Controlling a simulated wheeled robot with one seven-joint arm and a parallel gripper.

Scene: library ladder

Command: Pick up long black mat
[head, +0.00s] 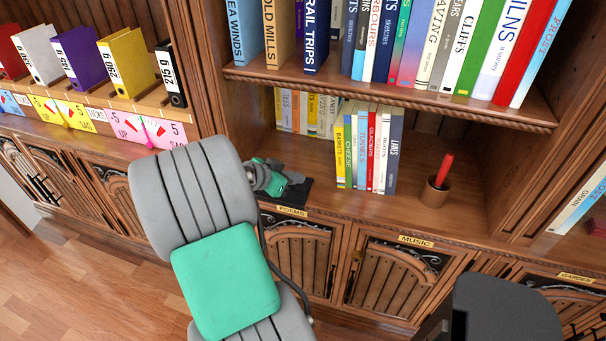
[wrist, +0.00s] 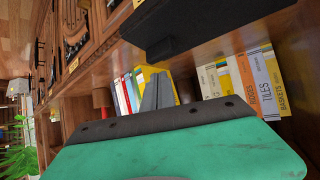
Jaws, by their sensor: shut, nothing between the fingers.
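The long black mat (head: 297,193) lies on the lower shelf ledge, above the POEMS label in the head view. My arm and gripper hide part of it. In the wrist view the mat (wrist: 205,22) is a dark slab across the top, with a thicker dark end at its lower left. My gripper (head: 295,179) is at the mat, over its left part in the head view. In the wrist view the gripper's grey fingers (wrist: 158,92) are together and empty, apart from the mat in the picture. Whether they touch it cannot be told.
A brown cup with a red item (head: 435,192) stands to the right, with bare shelf between. A shelf board with books (head: 400,92) runs above. Coloured binders (head: 127,68) stand at left.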

